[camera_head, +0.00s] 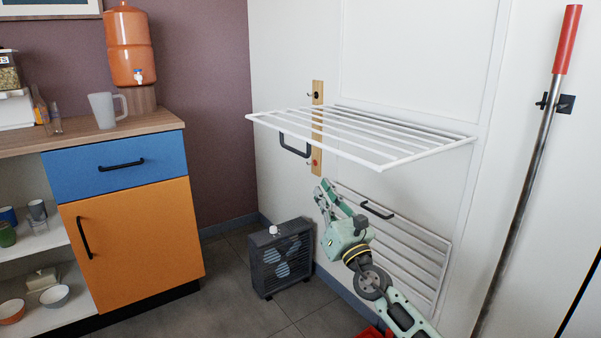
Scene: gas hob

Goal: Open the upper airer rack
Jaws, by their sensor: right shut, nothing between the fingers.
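The upper airer rack (365,132) is white and barred. It stands out from the wall, roughly level, with its dark handle (294,149) hanging below its left side. The lower airer rack (425,262) lies folded down close to the wall, with a dark handle (377,210) near its top. My right gripper (324,192) is shut and empty. It shows below the upper rack, to the left of the lower rack's handle, and covers part of the lower rack. My left gripper is not in view.
A dark box fan (281,259) stands on the floor by the wall. A cabinet with a blue drawer (115,168) and orange door (135,240) is at left. A red-handled pole (530,165) is on the right wall. Open floor (235,300) lies between cabinet and fan.

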